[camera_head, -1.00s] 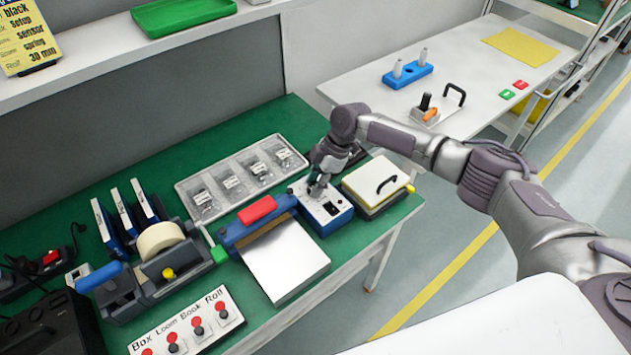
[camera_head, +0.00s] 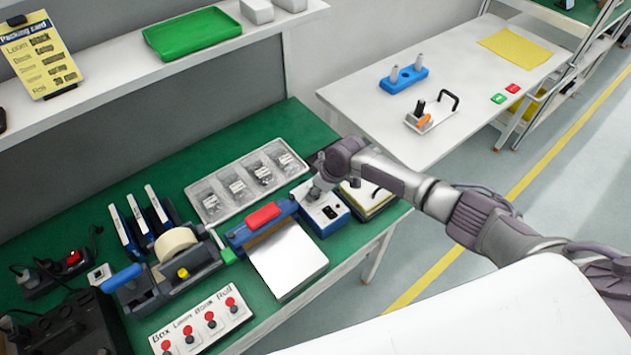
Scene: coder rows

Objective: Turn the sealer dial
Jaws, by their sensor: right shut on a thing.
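The sealer control box (camera_head: 327,214) is a small blue box with a white top and a black switch. It stands on the green bench to the right of the blue sealer (camera_head: 247,228) with its red handle. My right gripper (camera_head: 316,191) points down onto the back left of the box top and is shut on the dial, which its fingers hide. The dial's setting cannot be read. My left gripper does not show.
A silver plate (camera_head: 287,262) lies before the sealer. A parts tray (camera_head: 246,183) sits behind it. A yellow-edged box (camera_head: 368,197) is close on the right, partly behind my arm. A tape dispenser (camera_head: 181,258) stands left.

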